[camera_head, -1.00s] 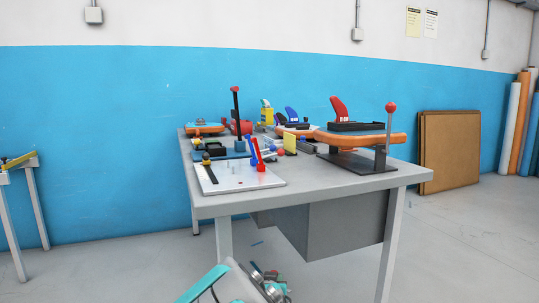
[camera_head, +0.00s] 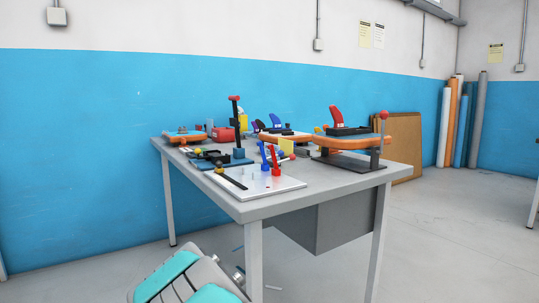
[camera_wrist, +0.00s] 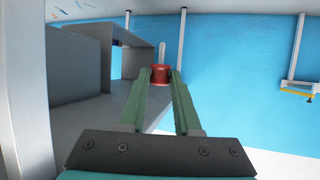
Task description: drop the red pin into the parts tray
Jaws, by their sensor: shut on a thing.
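The gripper does not show in the head view; only my teal and grey arm part shows low there. On the workbench (camera_head: 330,178), a white board (camera_head: 262,185) carries upright red and blue pieces (camera_head: 270,160). A small dark open-looking container (camera_head: 212,155) lies behind it; I cannot tell for certain whether it is the parts tray.
An orange board on a dark stand with a red-knobbed lever (camera_head: 350,143) fills the bench's right end. A tall black post with a red top (camera_head: 235,120) rises from the middle. A grey drawer box (camera_head: 325,220) hangs under the bench.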

